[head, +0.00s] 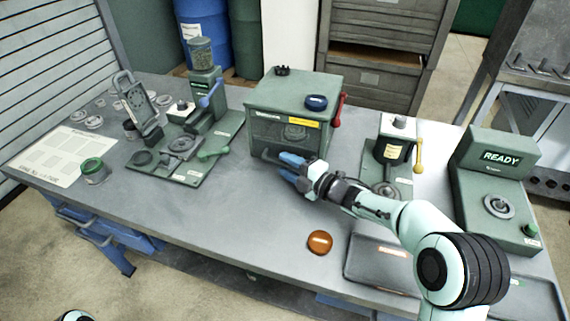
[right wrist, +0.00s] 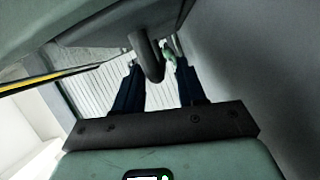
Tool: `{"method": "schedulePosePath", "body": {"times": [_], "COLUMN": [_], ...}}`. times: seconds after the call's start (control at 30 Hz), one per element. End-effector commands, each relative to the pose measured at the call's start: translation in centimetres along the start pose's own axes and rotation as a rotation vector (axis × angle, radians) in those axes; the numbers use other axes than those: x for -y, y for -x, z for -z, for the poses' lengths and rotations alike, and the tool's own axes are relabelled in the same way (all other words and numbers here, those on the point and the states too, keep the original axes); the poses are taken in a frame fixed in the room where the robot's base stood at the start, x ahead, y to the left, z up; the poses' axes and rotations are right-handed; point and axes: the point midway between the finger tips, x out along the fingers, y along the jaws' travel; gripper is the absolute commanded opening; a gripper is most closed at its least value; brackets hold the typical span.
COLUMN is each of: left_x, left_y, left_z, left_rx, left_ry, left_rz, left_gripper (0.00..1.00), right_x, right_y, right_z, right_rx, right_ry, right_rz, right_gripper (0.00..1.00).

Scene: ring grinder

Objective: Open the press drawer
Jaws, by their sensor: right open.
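A green box-shaped machine (head: 292,98) stands at the back middle of the bench, with a red lever on its right side. A dark bar handle (head: 270,159) sticks out low on its front, partly hidden by my right gripper (head: 287,169). The front looks closed. The right gripper is open, its blue fingers at the handle. In the right wrist view the dark handle (right wrist: 150,62) curves down between the two fingers (right wrist: 156,75). I cannot tell whether they touch it. My left gripper is not in view.
An orange disc (head: 320,242) and a grey tray (head: 366,262) lie in front.

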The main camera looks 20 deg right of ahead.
Motion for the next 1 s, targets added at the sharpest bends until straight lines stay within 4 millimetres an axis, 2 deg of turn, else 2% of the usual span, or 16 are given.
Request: {"method": "schedulePosePath", "body": {"times": [0.13, 0.43, 0.47, 0.5, 0.57, 1.0], "left_x": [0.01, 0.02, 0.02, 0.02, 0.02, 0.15], "left_y": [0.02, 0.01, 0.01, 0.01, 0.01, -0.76], "left_z": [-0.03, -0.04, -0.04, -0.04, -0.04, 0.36], "left_rx": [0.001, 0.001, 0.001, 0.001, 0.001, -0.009], "left_ry": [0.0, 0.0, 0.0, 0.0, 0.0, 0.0], "left_rz": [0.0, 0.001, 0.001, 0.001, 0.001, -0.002], "left_gripper": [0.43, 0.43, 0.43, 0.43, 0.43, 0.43], "right_x": [-0.06, -0.04, -0.04, -0.04, -0.05, 0.34], "right_y": [-1.1, -1.29, -1.29, -1.28, -1.28, -0.89], "right_z": [0.07, 0.04, 0.04, 0.04, 0.03, 0.85], "right_rx": [-0.001, 0.0, 0.0, 0.0, 0.0, 0.0], "right_ry": [0.001, 0.0, 0.0, 0.0, 0.0, -0.002], "right_rz": [-0.001, -0.001, -0.001, -0.001, -0.001, -0.001], "right_gripper": [0.4, 0.4, 0.34, 0.21, 0.01, 0.0]}}
